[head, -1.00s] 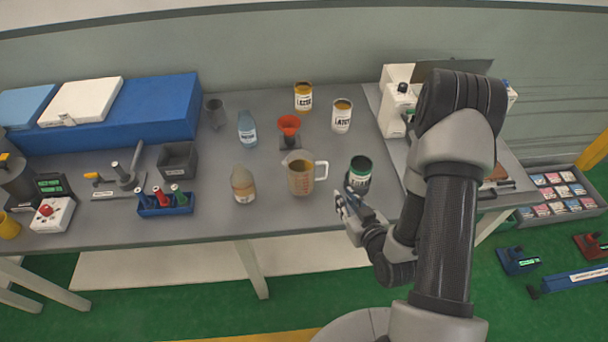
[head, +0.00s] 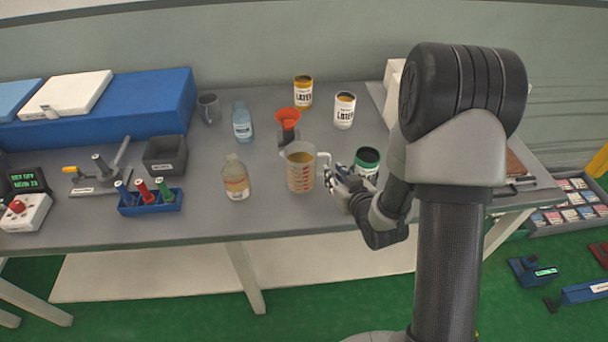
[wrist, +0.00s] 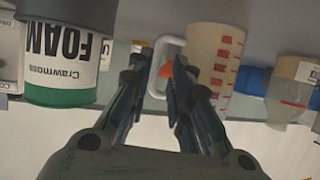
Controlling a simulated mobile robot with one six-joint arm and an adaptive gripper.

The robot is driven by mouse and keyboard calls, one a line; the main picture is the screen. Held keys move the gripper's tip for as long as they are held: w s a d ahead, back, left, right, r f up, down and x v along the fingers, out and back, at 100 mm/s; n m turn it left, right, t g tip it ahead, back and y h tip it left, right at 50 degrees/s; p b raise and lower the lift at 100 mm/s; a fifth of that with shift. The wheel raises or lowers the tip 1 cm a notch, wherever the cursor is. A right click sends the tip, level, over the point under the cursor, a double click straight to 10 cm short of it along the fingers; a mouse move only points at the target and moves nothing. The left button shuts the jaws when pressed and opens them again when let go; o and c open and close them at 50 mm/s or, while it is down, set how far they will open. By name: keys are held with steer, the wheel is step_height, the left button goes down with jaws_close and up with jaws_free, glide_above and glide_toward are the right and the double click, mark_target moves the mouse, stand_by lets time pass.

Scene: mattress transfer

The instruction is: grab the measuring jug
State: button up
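The measuring jug (head: 301,174) is translucent with red marks and stands upright on the grey bench, its handle on the right side. In the wrist view the jug (wrist: 213,65) is right of centre and appears upside down. Its white handle (wrist: 157,75) shows between my two fingertips. My gripper (head: 333,178) is right beside the handle in the head view. In the wrist view my gripper (wrist: 159,66) is open, with a gap between the fingers. I cannot tell whether either finger touches the handle.
A green-banded can (head: 367,163) labelled FOAM in the wrist view (wrist: 68,60) stands close to the gripper's right. Latex cans (head: 344,110) stand further back.

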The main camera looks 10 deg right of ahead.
mark_target(329, 165)
steer(key=b+x, duration=0.1)
steer(key=x, duration=0.2)
steer(key=b+x, duration=0.1)
steer(key=x, duration=0.2)
steer(key=shift+w+d+r, duration=0.1)
steer(key=shift+w+r, duration=0.05)
steer(key=shift+w, duration=0.15)
jaws_close()
steer(key=shift+r, duration=0.15)
stand_by(0.4)
